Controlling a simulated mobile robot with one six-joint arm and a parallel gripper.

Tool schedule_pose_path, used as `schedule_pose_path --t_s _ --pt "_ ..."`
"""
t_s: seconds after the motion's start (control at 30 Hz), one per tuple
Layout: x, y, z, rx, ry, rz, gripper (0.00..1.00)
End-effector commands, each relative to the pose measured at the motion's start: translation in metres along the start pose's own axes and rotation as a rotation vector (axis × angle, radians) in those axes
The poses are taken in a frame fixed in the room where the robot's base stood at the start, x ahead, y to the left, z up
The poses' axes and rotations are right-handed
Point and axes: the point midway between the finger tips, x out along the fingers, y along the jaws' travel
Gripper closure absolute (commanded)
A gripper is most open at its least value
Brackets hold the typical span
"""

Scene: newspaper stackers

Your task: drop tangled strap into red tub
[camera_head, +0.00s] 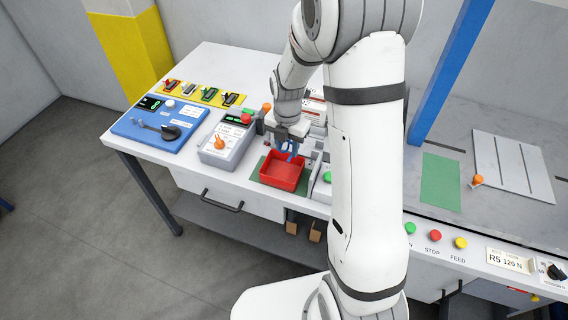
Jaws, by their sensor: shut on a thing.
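The red tub (282,183) sits on a green mat on the white table, near its front edge. My gripper (290,150) is above the back part of the tub, pointing down. It is shut on a blue strap (288,148), which shows as a small tangled piece at the fingertips. The strap hangs over the tub's opening; whether it touches the tub's inside cannot be told. My arm hides the area to the right of the tub.
A grey box with an orange knob (219,143) stands left of the tub. A blue panel (160,123) lies farther left. A green button (327,177) is close on the right. A blue post (450,70) rises at right.

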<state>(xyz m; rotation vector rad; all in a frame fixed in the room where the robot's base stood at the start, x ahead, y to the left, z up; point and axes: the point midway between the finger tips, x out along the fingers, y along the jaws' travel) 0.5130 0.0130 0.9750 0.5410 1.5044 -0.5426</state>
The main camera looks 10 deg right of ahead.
Motion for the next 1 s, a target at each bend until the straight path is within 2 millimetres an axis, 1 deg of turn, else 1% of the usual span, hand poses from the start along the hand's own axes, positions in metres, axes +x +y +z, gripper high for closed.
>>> schedule_pose_path --t_s 0.17,0.4,0.5,0.6,0.83,0.87,1.0 --pt "0.017 -0.003 0.003 0.011 0.000 0.000 0.86" --pt "0.046 -0.005 0.004 0.017 0.001 -0.001 0.86" --pt "0.054 -0.006 0.005 0.019 0.000 0.000 0.86" --pt "0.057 -0.006 0.005 0.019 0.000 0.000 0.86" --pt "0.056 -0.006 0.005 0.020 0.000 0.000 0.86" --pt "0.056 -0.006 0.005 0.020 0.000 0.000 0.63" --pt "0.056 -0.006 0.005 0.020 0.000 0.000 0.52"
